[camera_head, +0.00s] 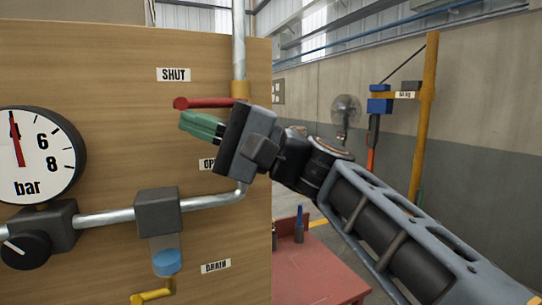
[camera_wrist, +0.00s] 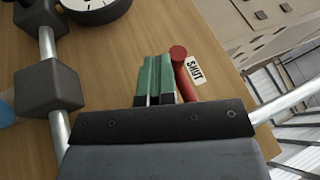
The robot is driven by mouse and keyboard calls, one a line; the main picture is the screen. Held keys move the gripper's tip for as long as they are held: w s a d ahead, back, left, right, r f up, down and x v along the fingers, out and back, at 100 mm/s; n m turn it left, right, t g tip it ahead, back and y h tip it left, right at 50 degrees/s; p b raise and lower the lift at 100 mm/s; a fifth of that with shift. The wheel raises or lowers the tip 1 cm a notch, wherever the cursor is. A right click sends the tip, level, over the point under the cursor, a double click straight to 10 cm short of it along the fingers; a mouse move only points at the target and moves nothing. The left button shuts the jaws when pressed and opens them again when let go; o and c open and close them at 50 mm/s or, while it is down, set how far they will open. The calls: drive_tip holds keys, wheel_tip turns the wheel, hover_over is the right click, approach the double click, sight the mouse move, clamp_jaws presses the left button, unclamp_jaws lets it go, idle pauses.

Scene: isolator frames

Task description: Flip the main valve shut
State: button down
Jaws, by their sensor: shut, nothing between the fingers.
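The main valve has a red lever (camera_head: 205,102) that points left, roughly level, from a brass body (camera_head: 239,89) on the upright pipe. A SHUT label (camera_head: 173,75) is above the lever; an OPEN label (camera_head: 207,164) below it is partly hidden by my gripper. My gripper (camera_head: 184,121) has green fingers closed together with nothing between them, just under the lever. In the wrist view the green fingers (camera_wrist: 156,61) lie right beside the red lever (camera_wrist: 182,72), with the SHUT label (camera_wrist: 194,70) on its far side. I cannot tell whether they touch.
A pressure gauge (camera_head: 30,160) and a black knob (camera_head: 25,249) are at the left of the wooden panel (camera_head: 110,120). A grey filter block (camera_head: 157,210) with a blue-bottomed bowl and a yellow drain lever (camera_head: 152,296) are below. A red table (camera_head: 315,270) stands beyond the panel.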

idle(0.4)
drive_tip(key=d+f+b, duration=0.5)
drive_tip(key=d+f, duration=0.3)
drive_tip(key=d, duration=0.1)
drive_tip(key=shift+w+d+b, duration=0.35)
drive_tip(key=shift+d+b, duration=0.05)
